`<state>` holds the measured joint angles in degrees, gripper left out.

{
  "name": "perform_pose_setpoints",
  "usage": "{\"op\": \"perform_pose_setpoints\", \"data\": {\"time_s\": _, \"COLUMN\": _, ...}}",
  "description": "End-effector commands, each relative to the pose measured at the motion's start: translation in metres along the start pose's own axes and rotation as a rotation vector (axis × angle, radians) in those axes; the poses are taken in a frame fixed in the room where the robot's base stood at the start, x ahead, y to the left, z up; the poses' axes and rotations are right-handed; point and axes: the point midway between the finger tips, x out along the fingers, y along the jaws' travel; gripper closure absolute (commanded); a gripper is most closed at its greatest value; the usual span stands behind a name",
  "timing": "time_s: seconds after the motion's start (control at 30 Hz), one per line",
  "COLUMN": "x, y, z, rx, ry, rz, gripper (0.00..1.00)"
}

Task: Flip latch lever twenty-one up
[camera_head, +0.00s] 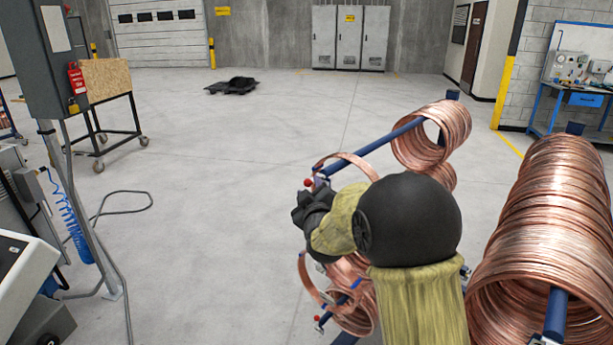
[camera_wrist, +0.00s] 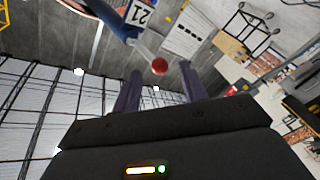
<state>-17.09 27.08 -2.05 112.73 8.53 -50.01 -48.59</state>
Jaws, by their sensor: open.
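The latch lever with a red ball knob (camera_wrist: 160,66) shows in the wrist view beside a white tag reading 21 (camera_wrist: 140,13), at the end of a blue bar (camera_wrist: 112,18). The pale lever arm runs from the bar to the knob. In that view the knob appears between the tips of my open gripper (camera_wrist: 159,69); contact cannot be told. In the head view a red knob (camera_head: 308,182) shows at the near end of the upper blue bar (camera_head: 376,144), just above my dark gripper (camera_head: 303,207). My arm hides part of the rack there.
Copper coils (camera_head: 436,133) hang on the upper bar. A large copper coil (camera_head: 545,225) stands at right, close to my arm. A lower bar with another red knob (camera_head: 317,318) is below my gripper. The floor (camera_head: 220,190) to the left is open.

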Motion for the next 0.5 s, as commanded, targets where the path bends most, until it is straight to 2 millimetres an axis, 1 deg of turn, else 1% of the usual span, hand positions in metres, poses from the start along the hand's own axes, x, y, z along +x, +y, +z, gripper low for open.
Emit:
{"op": "perform_pose_setpoints", "data": {"time_s": 0.03, "x": 0.009, "y": 0.001, "z": -0.001, "rx": 0.000, "ry": -0.001, "rz": 0.000, "gripper": 0.57}}
{"op": "perform_pose_setpoints", "data": {"time_s": 0.1, "x": 0.020, "y": 0.001, "z": -0.001, "rx": 0.000, "ry": -0.001, "rz": 0.000, "gripper": 0.57}}
{"op": "perform_pose_setpoints", "data": {"time_s": 0.3, "x": 0.047, "y": 0.001, "z": -0.001, "rx": 0.000, "ry": -0.001, "rz": 0.001, "gripper": 0.57}}
{"op": "perform_pose_setpoints", "data": {"time_s": 0.4, "x": 0.055, "y": 0.001, "z": 0.000, "rx": -0.001, "ry": -0.001, "rz": 0.000, "gripper": 0.57}}
{"op": "perform_pose_setpoints", "data": {"time_s": 0.5, "x": 0.059, "y": 0.001, "z": 0.000, "rx": 0.000, "ry": -0.001, "rz": 0.000, "gripper": 0.57}}
